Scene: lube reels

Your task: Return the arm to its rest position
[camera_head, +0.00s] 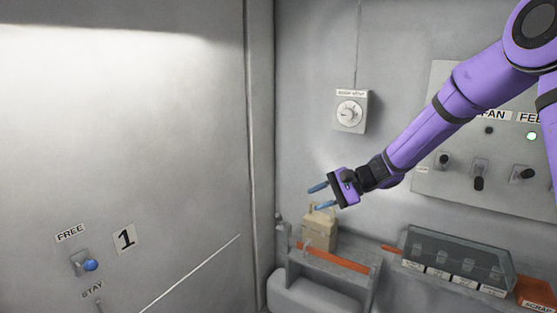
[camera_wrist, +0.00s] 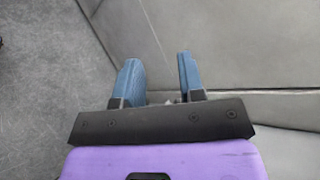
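My purple arm reaches in from the upper right of the head view, stretched down and to the left. My gripper (camera_head: 318,197) has two blue fingers, apart and with nothing between them. It is in front of the back wall, above and a little left of a beige container (camera_head: 320,228). In the wrist view my gripper (camera_wrist: 158,75) also shows its blue fingers spread with a gap, facing bare grey surfaces.
A dial box (camera_head: 350,111) is on the back wall. A switch panel (camera_head: 450,150) is behind my arm. A covered bin rack (camera_head: 456,262) stands low at the right. On the left wall is a lever with a blue knob (camera_head: 91,265), by the FREE and STAY labels.

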